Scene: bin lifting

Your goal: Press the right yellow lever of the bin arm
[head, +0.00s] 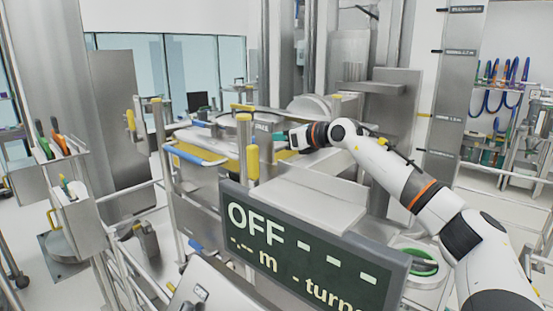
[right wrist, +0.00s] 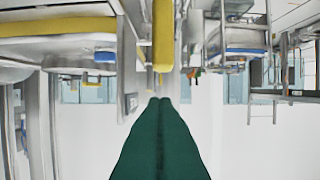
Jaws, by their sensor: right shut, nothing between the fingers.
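The right yellow lever (head: 252,162) hangs upright at the near corner of the metal bin frame, below a yellow-capped post (head: 243,117). A yellow lever also shows upright in the right wrist view (right wrist: 163,38), straight ahead of the fingertips. A second yellow lever (head: 131,120) is at the frame's far left. My right gripper (head: 277,136) is to the right of the right lever and a little higher in the picture, pointing left. Its green fingers (right wrist: 160,101) are shut and empty, with a gap in the picture to the lever. My left gripper is not in view.
A dark display panel (head: 300,250) reading OFF stands in front, below my right arm. A flat metal cover (head: 305,198) lies behind it. A blue-edged bar (head: 198,156) is left of the right lever. A tool holder (head: 60,165) stands at the left.

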